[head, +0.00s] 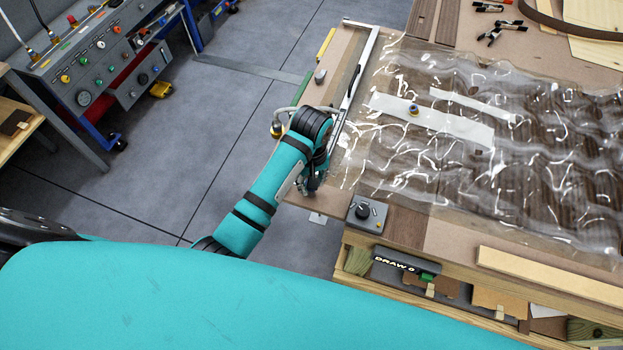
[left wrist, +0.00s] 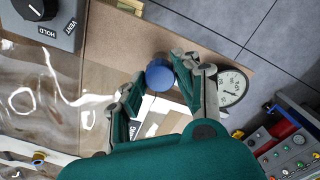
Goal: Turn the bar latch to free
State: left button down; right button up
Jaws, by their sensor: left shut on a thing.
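A round blue knob (left wrist: 160,75), apparently the bar latch's handle, shows in the left wrist view near the board's edge. My left gripper (left wrist: 158,79) has a finger on each side of the knob and is shut on it. A white label lies below the knob, mostly hidden by the fingers. In the head view, my left gripper (head: 312,186) is at the near left corner of the bench, and the wrist hides the knob. A long silver bar (head: 361,70) runs along the bench's left edge. My right gripper is out of view.
A clear wrinkled bag (head: 400,170) covers dark veneer right of the bar. A HOLD/VENT dial (head: 367,213) sits at the near corner; it also shows in the left wrist view (left wrist: 37,10). A round gauge (left wrist: 232,88) is close beside the fingers.

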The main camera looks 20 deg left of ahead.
pick_arm(q)
jog(key=shift+n, duration=0.7)
jog(key=c, duration=0.9)
grip_release()
jog(key=shift+c, duration=0.2)
